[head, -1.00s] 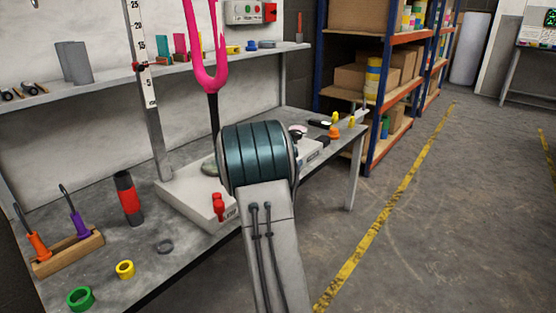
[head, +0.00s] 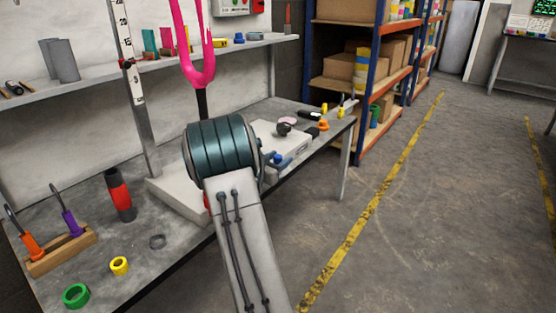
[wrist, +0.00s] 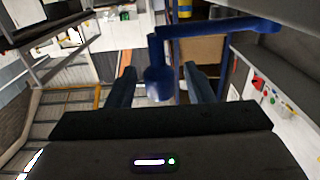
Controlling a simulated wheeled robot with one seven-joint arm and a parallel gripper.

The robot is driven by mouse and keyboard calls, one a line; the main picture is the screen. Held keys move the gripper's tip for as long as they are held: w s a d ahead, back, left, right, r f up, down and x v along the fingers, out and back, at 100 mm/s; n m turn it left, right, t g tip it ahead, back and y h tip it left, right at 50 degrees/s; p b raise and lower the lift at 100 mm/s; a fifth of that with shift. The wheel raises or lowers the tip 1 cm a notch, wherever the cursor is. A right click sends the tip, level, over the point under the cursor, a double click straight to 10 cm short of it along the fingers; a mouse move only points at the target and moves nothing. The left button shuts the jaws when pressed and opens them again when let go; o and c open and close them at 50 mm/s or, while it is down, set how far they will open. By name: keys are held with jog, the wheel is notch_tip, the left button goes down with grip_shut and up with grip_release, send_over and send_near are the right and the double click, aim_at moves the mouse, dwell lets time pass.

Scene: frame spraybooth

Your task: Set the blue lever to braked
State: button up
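The blue lever (wrist: 157,82) shows large in the wrist view, its rounded end between my two fingers and a long blue bar running right from its top. In the head view a small blue part of the lever (head: 278,159) shows at the front of the white panel, just right of my arm. My gripper (wrist: 161,72) is open, one dark finger on each side of the lever's end. Gaps show on both sides, and I cannot tell whether either finger touches it. My arm hides most of the gripper in the head view.
The white panel (head: 272,131) sits on the grey bench. A pink fork-shaped piece (head: 197,73) stands behind my arm. A red-and-black cylinder (head: 119,195), a yellow ring (head: 119,266) and a green ring (head: 76,295) are at left. Open floor lies right of the bench.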

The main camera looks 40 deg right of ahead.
notch_tip(320, 180, up, 5)
jog(key=p, duration=0.2)
jog(key=shift+p, duration=0.4)
jog(key=s+d+r+p, duration=0.1)
jog(key=s+d+r, duration=0.1)
jog(key=s, duration=0.3)
jog(key=s+d+r+p, duration=0.1)
jog(key=s+d+r, duration=0.1)
jog(key=s+r, duration=0.2)
jog(key=shift+s+d, duration=0.35)
jog(key=shift+s, duration=0.5)
